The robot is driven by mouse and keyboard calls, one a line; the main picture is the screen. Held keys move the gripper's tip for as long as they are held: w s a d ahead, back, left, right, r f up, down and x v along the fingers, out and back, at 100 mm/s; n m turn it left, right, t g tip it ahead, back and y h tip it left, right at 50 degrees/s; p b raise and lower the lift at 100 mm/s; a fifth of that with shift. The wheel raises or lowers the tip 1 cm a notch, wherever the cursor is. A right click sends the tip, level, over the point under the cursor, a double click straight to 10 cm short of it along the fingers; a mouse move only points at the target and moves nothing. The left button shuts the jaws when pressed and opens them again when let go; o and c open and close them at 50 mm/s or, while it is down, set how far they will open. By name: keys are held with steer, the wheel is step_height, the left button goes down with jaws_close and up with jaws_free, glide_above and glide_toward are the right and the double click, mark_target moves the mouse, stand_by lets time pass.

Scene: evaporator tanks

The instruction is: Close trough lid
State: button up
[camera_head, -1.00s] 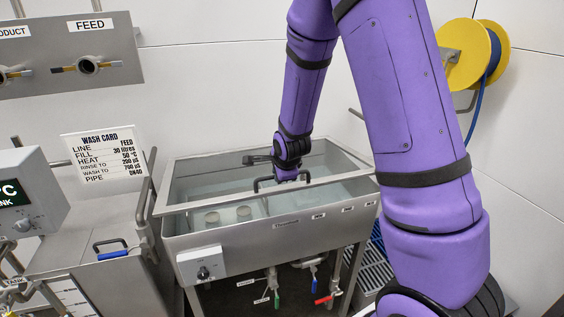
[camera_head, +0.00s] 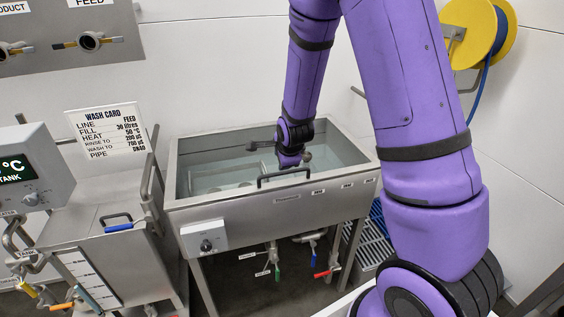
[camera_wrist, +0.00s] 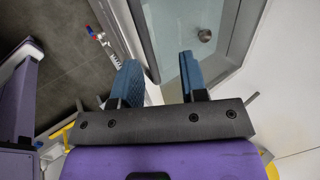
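The steel trough (camera_head: 250,215) stands in the middle of the head view. Its lid (camera_head: 222,190) looks like a clear pane in a steel frame, through which the inside shows. The frame's front edge appears to lie down along the trough's front rim, with a black bar handle (camera_head: 285,176) on it. I cannot tell whether a small gap remains. My gripper (camera_head: 290,163) is just above and behind the handle; contact is unclear.
A steel tank (camera_head: 100,235) with a blue-gripped handle stands close on the left. Coloured valve handles (camera_head: 320,275) hang under the trough. A control box (camera_head: 205,240) is on its front.

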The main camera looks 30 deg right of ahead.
steer(key=d+v, duration=0.1)
steer(key=v, duration=0.7)
steer(key=shift+s+a, duration=0.2)
steer(key=shift+a, duration=0.3)
steer(key=shift+r, duration=0.1)
steer(key=s+a+r+n+y, duration=0.2)
steer(key=s+a+r+n, duration=0.1)
steer(key=s+r+n, duration=0.9)
steer(key=s+r+n+g, duration=0.1)
steer(key=s+r+n, duration=0.7)
steer(key=s, duration=0.6)
steer(key=shift+a+r+h, duration=0.3)
steer(key=shift+r, duration=0.35)
